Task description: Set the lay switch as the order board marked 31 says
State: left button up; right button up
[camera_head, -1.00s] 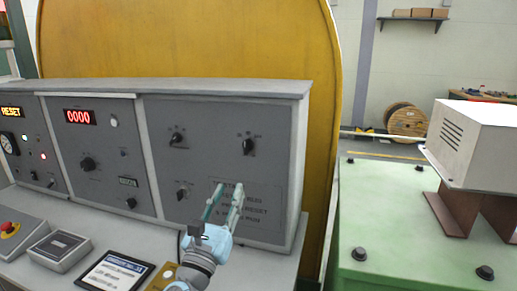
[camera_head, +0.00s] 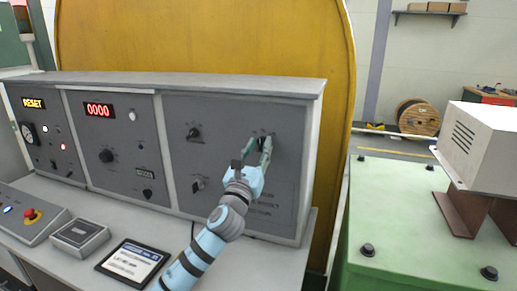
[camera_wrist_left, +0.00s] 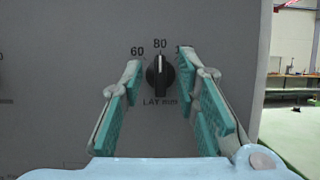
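The lay switch (camera_wrist_left: 160,78) is a black knob on the grey panel, marked "LAY mm" below. In the left wrist view its white mark points up at 80; 60 stands to its left. Any label further right is hidden by a finger. My left gripper (camera_head: 258,147) is open, its teal-padded fingers (camera_wrist_left: 160,68) on either side of the knob. I cannot tell whether they touch it. In the head view the fingers largely cover the switch. A dark-framed order board (camera_head: 133,267) lies on the desk, its text too small to read surely. My right gripper is out of view.
Other knobs share the panel: one at upper left (camera_head: 194,133), one at lower left (camera_head: 198,186). A grey box (camera_head: 80,235) and a red stop button (camera_head: 30,214) sit on the desk. A green machine bed (camera_head: 400,230) stands to the right.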

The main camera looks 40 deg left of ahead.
pick_arm(q)
jog(key=shift+w+d, duration=0.1)
jog(key=shift+d, duration=0.05)
grip_shut()
jog(key=shift+n+y, duration=0.3)
jog(key=shift+n, duration=0.3)
jog(key=n+g+y+p, duration=0.1)
jog(key=n, duration=0.2)
jog(key=n+g+y+p, duration=0.1)
jog(key=n+y, duration=0.1)
jog(key=n, duration=0.1)
jog(key=shift+r, duration=0.1)
jog(key=shift+d+r+n+g+y+p, duration=0.1)
jog(key=shift+n+g+y+p, duration=0.35)
jog(key=shift+n, duration=0.9)
jog(key=shift+r+n+g+y+p, duration=0.1)
jog(key=shift+n+g+y+p, duration=0.15)
jog(key=shift+n+g+p, duration=0.75)
jog(key=shift+n+t+b, duration=0.35)
jog(key=shift+n+b, duration=0.05)
jog(key=shift+n, duration=0.15)
